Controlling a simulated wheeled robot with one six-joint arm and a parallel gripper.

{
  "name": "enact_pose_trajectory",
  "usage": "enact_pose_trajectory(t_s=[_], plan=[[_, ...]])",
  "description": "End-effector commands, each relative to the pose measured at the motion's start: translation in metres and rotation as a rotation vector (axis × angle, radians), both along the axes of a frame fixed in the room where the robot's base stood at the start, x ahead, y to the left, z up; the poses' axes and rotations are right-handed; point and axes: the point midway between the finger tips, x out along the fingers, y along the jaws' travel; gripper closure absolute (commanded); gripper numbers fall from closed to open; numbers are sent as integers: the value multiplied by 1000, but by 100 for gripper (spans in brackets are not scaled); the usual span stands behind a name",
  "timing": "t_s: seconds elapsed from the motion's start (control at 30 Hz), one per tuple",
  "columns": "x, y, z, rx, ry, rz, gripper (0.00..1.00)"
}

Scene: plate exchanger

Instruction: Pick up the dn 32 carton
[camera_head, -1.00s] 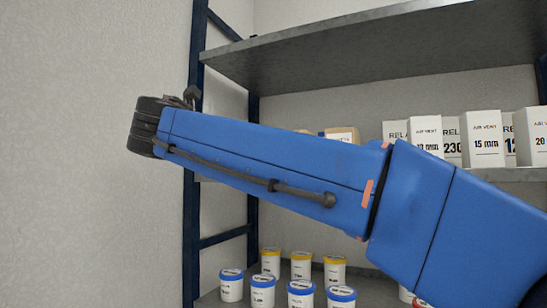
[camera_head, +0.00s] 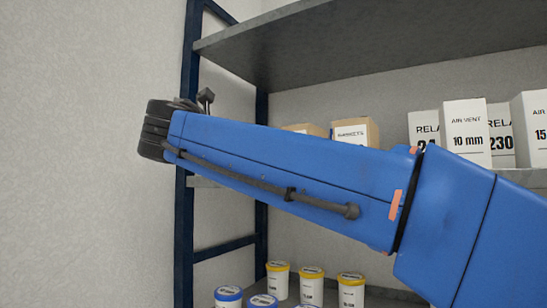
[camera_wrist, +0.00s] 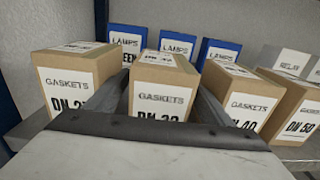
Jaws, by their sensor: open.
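The DN 32 carton (camera_wrist: 163,97) is a brown box with a white GASKETS label, in the middle of the wrist view. The lower part of its label is cut off by my gripper's body, so the number is only partly readable. My gripper (camera_wrist: 164,108) is open, with one dark finger on each side of this carton. I cannot tell whether the fingers touch it. In the head view my blue arm crosses in front of the shelf, and my gripper does not show there.
Similar GASKETS cartons stand close by: one at left (camera_wrist: 72,75), one at right (camera_wrist: 240,95) and a DN 50 one (camera_wrist: 292,103). Blue LAMPS boxes (camera_wrist: 177,44) stand behind. An upper shelf board (camera_head: 380,45) hangs above. Yellow-lidded tubs (camera_head: 311,283) stand below.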

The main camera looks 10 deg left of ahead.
Motion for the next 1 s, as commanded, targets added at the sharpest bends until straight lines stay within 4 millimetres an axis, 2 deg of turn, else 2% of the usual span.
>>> enact_pose_trajectory(t_s=[0.2,0.23,0.4,0.43,0.77,1.0], plan=[[-1,1,0,0,0,1,25],[-1,1,0,0,0,1,27],[-1,1,0,0,0,0,68],[-1,1,0,0,0,0,72],[0,1,4,1,-1,0,72],[0,1,34,2,-2,1,72]])
